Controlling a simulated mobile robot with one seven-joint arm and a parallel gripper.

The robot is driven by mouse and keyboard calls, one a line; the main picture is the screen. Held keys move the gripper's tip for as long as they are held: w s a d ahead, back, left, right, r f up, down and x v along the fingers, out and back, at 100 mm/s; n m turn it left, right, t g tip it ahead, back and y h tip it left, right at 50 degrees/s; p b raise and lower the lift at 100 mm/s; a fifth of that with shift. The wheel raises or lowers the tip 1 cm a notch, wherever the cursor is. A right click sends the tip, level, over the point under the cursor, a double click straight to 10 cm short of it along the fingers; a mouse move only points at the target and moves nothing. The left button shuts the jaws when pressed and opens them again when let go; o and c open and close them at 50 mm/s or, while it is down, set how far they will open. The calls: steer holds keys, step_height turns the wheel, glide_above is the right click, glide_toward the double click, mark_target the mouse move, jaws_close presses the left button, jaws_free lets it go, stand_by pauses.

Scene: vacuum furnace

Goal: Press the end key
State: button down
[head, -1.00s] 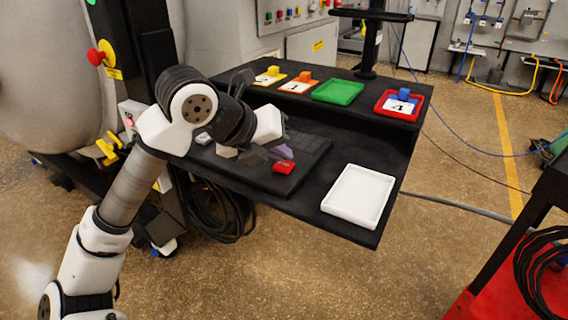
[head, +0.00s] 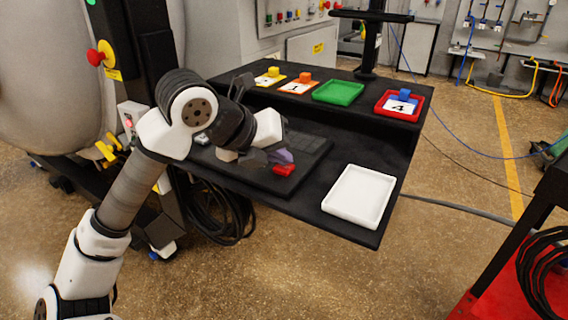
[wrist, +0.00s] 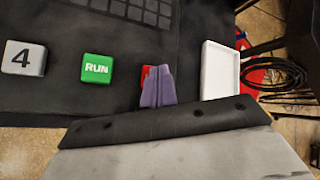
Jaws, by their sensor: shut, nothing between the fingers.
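The red key (head: 284,170), the likely end key, sits on the dark key panel (head: 316,150) on the lower shelf. In the wrist view only a red sliver of the key (wrist: 145,73) shows beside the fingers, and its label is hidden. My gripper (head: 282,157) is shut and empty, its purple fingertips over the red key in the head view. In the wrist view the fingertips (wrist: 157,82) cover most of the key. I cannot tell whether they touch it.
A green RUN key (wrist: 97,68) and a grey 4 key (wrist: 23,58) lie left of the fingers. A white tray (head: 358,195) stands right of the panel. On the upper shelf are a green tray (head: 338,92) and a red tray (head: 421,108) holding a blue block (head: 403,95).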

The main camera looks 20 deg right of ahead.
mark_target(280, 168)
steer(key=shift+r, duration=0.1)
steer(key=shift+r+p, duration=0.45)
steer(key=shift+r, duration=0.3)
steer(key=shift+r+p, duration=1.55)
steer(key=shift+r, duration=0.95)
